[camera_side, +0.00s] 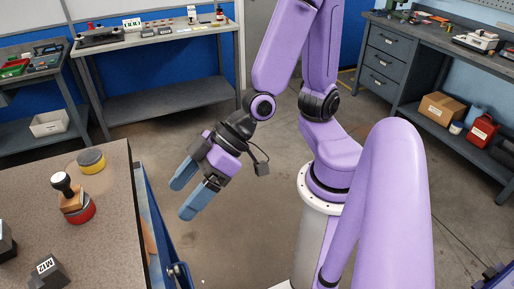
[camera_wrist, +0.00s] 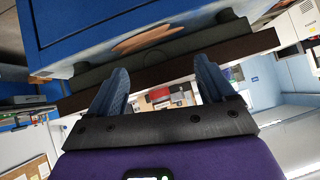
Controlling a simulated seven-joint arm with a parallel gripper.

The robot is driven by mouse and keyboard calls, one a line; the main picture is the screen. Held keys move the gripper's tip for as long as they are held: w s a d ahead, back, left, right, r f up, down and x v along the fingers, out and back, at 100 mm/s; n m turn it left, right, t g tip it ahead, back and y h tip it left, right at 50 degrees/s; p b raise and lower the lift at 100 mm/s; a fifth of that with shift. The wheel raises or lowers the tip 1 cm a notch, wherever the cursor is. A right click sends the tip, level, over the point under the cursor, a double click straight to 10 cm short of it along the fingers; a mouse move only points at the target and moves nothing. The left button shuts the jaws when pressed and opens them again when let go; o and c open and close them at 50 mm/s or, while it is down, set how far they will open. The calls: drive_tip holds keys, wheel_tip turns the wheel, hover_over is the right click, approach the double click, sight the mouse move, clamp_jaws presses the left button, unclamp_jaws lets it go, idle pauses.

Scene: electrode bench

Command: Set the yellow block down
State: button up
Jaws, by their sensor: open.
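A yellow round block (camera_side: 91,160) with a dark top rests on the brown bench top (camera_side: 40,163), near its far right corner. My gripper (camera_side: 181,201) is in the air off the right side of the bench, apart from the block. Its two blue fingers are spread with nothing between them. In the wrist view the open fingers (camera_wrist: 160,72) show, but I make out no yellow block there.
A red round block (camera_side: 80,213) with a wooden, black-knobbed stamp (camera_side: 68,187) on it stands nearer on the bench. A dark block marked M12 (camera_side: 45,272) sits at the front. The bench's blue side (camera_side: 160,222) lies between bench top and gripper.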

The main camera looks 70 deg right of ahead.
sight(88, 156)
drive_tip(key=s+d+n+g+h, duration=0.2)
drive_tip(key=s+d+g+h, duration=0.1)
drive_tip(key=s+d+g, duration=0.1)
drive_tip(key=shift+s+d+f+n+g, duration=0.4)
drive_tip(key=shift+s+d, duration=0.3)
drive_tip(key=shift+s, duration=0.35)
drive_tip(key=d+h, duration=0.1)
drive_tip(key=d, duration=0.2)
drive_tip(key=s+d+n+h, duration=0.1)
drive_tip(key=d+h, duration=0.1)
drive_tip(key=d, duration=0.1)
drive_tip(key=d+r+g+h, duration=0.1)
drive_tip(key=d, duration=0.2)
drive_tip(key=shift+s+d+h, duration=0.35)
drive_tip(key=shift+s+h, duration=0.05)
